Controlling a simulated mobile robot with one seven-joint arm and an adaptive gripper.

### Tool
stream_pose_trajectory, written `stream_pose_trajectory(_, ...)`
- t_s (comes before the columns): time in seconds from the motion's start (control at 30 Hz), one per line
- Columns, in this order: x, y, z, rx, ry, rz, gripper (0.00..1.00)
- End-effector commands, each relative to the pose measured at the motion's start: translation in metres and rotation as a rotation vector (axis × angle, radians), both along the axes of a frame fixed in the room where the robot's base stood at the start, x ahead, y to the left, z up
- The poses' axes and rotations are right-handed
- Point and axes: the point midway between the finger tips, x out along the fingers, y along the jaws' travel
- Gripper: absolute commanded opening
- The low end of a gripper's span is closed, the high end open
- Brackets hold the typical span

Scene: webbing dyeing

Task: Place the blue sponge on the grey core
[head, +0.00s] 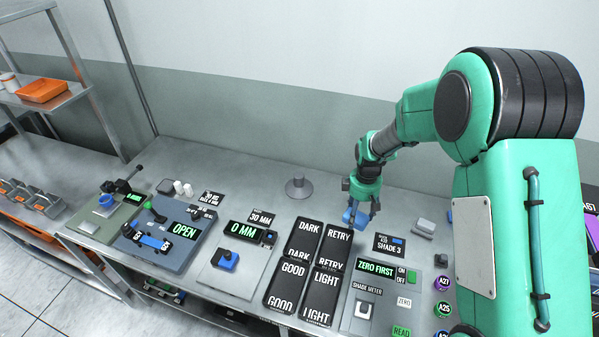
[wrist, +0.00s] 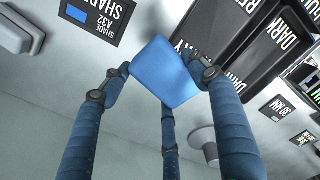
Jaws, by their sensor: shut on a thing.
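My gripper (head: 362,205) is shut on the blue sponge (head: 352,218) and holds it above the bench, behind the RETRY tray. In the wrist view the sponge (wrist: 166,72) is a blue block between the dark blue fingers (wrist: 160,85). The grey core (head: 299,184), a short post on a round base, stands upright on the bench to the left of my gripper, apart from it. The core (wrist: 203,140) also shows at the lower right of the wrist view, partly hidden behind a finger. Nothing is seen on its top.
Black trays marked DARK (head: 306,232), RETRY (head: 338,238), GOOD and LIGHT stand in front. A shade meter (head: 374,295) and a shade card (head: 389,246) lie to the right. Several machines fill the left of the bench. Bare bench lies between sponge and core.

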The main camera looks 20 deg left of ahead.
Motion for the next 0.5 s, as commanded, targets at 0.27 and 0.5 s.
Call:
stream_pose_trajectory(0.27, 0.007, 0.042, 0.020, -0.001, 0.001, -0.301, 0.38)
stream_pose_trajectory(0.5, 0.011, 0.077, 0.033, 0.000, 0.001, -0.568, 0.38)
